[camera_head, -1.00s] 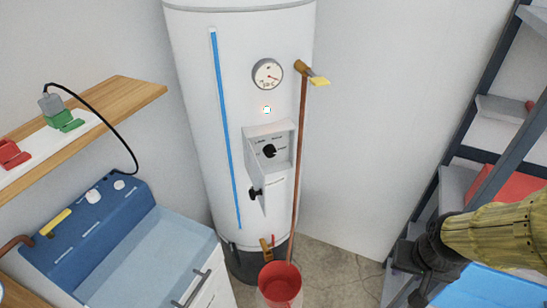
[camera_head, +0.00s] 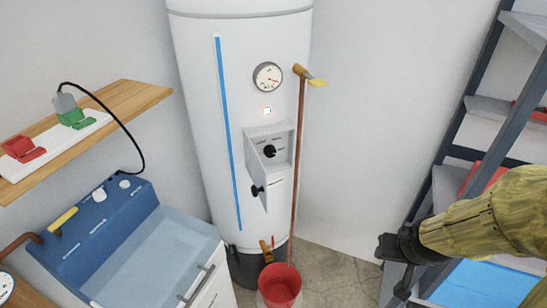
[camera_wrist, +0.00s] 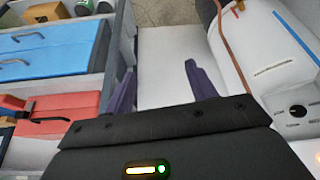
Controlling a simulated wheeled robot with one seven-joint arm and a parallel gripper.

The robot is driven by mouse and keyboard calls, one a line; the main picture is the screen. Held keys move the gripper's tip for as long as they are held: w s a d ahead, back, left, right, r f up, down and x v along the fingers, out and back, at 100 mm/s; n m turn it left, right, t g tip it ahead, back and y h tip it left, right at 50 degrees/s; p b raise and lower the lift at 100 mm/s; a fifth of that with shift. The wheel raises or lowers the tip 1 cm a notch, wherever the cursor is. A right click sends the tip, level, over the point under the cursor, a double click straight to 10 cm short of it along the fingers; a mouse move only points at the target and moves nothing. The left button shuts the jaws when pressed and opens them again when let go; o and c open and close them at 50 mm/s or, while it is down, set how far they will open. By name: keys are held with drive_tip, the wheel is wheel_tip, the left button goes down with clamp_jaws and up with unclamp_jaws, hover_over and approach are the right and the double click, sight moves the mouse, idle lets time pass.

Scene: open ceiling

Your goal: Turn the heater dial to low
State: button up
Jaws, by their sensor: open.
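The white cylindrical heater (camera_head: 195,110) stands upright against the back wall. Its control box (camera_head: 281,140) carries a black round dial (camera_head: 270,151) with small printed labels, too small to read. A second black knob (camera_head: 257,191) sits lower on the box. The heater (camera_wrist: 258,50) lies at the right of the wrist view, with a dark dial (camera_wrist: 295,111) near the right edge. My gripper (camera_wrist: 162,78) is open and empty, its two purple fingers apart over a pale surface. In the head view my gripper is at lower right, well clear of the dial.
A wooden-handled pole (camera_head: 299,150) leans close beside the control box, above a red bucket (camera_head: 279,287). A blue-and-white washer (camera_head: 130,240) and a wooden shelf (camera_head: 145,95) stand left. A metal rack (camera_head: 460,140) stands right. Wall space between heater and rack is clear.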

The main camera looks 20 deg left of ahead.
sight(272, 153)
drive_tip(key=w+a+f+n+t+y+b, duration=0.1)
drive_tip(key=w+a+f+n+t+y, duration=0.2)
drive_tip(key=w+a, duration=0.7)
drive_tip(key=a+r+n+t+y+b, duration=0.1)
drive_tip(key=a+r+t+y, duration=0.1)
drive_tip(key=a+y, duration=0.2)
drive_tip(key=a+r+t+y, duration=0.1)
drive_tip(key=a+y, duration=0.4)
drive_tip(key=a, duration=0.6)
drive_tip(key=shift+w+r+n+t+b, duration=0.4)
drive_tip(key=shift+w+t, duration=0.05)
drive_tip(key=shift+t, duration=0.45)
drive_tip(key=shift+a, duration=0.1)
drive_tip(key=shift+w, duration=0.1)
drive_tip(key=p+x, duration=0.4)
drive_tip(key=x, duration=1.3)
drive_tip(key=shift+a+r+p, duration=0.1)
drive_tip(key=shift+a+p, duration=0.1)
drive_tip(key=shift+p, duration=0.15)
